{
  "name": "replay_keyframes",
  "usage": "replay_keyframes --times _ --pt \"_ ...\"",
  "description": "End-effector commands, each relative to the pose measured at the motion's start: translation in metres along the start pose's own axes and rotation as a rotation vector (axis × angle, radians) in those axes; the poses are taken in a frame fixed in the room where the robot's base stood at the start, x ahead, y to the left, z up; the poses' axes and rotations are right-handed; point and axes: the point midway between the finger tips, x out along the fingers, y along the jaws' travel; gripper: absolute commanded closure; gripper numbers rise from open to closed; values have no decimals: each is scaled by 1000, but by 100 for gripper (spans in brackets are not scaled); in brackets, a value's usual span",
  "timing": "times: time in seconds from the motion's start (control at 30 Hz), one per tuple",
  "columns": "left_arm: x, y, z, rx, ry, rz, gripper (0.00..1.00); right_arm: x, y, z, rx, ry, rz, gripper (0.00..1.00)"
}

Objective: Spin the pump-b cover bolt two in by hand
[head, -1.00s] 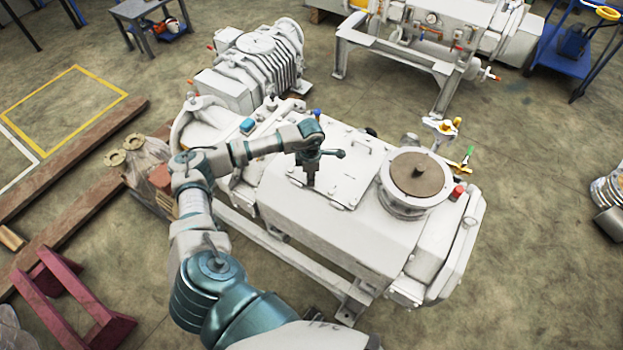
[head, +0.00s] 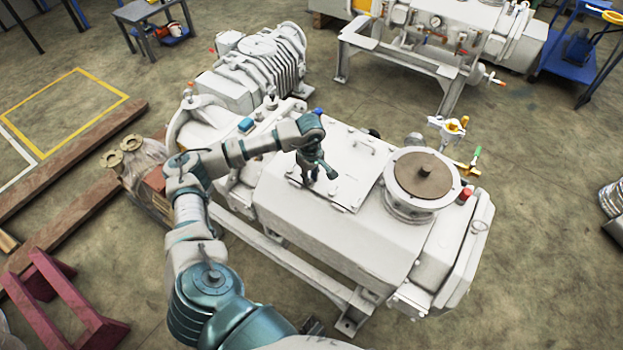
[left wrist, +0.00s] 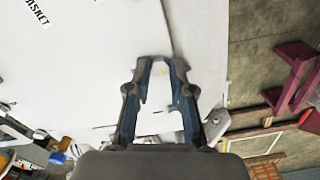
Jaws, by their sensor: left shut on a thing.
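The pump with the large round port is a white machine (head: 310,225) in the middle of the head view. A flat white cover plate (head: 355,150) lies on its top. My left gripper (head: 312,184) points down at the plate's near left edge. In the left wrist view, its fingers (left wrist: 161,64) are close together over a white surface with a dark seam. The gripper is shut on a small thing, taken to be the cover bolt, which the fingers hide. How deep the bolt sits cannot be told. My right gripper is not in view.
A round flange with a brown disc (head: 424,175) stands on the pump, right of the plate. A ribbed blower (head: 262,60) is behind left. Another machine on a frame (head: 435,40) and a blue cart (head: 570,60) stand at the back. Timbers lie on the left floor.

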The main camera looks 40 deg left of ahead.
Motion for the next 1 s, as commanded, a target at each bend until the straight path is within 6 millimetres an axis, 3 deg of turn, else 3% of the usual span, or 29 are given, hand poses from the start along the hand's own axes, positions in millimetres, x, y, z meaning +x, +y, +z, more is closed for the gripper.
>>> replay_keyframes --times 0.4,1.0 --pt "-2 3 -3 316 9 12 100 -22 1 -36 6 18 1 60" --pt "-3 3 -3 461 8 11 100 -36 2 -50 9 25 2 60"
